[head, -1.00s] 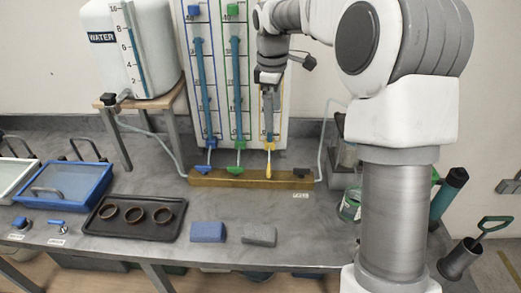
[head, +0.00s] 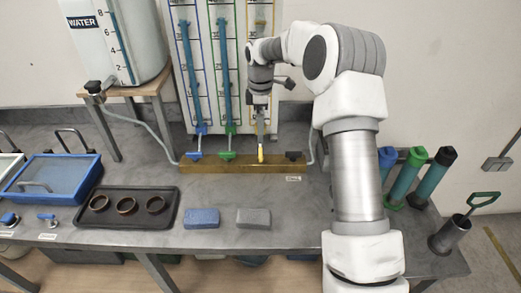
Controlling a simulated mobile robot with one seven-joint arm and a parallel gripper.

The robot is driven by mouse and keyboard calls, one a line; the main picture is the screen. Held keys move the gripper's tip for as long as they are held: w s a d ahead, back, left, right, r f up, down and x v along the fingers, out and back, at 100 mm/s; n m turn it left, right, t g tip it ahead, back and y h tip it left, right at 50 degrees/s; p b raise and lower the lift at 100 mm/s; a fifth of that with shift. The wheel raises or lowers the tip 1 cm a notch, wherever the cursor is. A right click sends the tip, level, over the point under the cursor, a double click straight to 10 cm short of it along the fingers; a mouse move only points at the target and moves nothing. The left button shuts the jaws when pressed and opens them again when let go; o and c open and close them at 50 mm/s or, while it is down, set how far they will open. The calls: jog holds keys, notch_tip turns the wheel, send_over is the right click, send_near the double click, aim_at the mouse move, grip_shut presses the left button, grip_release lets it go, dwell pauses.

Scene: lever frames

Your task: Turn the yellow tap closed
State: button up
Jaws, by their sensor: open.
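The yellow tap (head: 261,154) sits on the brown manifold block (head: 214,168) below the yellow-marked column of the gauge board. Its handle looks narrow and points along the line of sight, unlike the broader blue tap (head: 195,155) and green tap (head: 228,155) to its left. My gripper (head: 260,137) points down just above and behind the yellow tap, in front of the board. It is open and empty. Whether its fingers touch the handle cannot be told at this size.
A black tap (head: 293,155) sits at the block's right end. A blue block (head: 202,218) and a grey block (head: 253,217) lie in front. A black tray (head: 127,220) with brown rings lies left. Several capped tubes (head: 408,178) stand right of my arm.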

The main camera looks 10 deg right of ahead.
aim_at(261, 152)
notch_tip(261, 152, down, 10)
jog(key=shift+r, duration=0.15)
jog(key=shift+c, duration=0.3)
jog(key=c, duration=1.3)
jog(key=shift+o, duration=0.2)
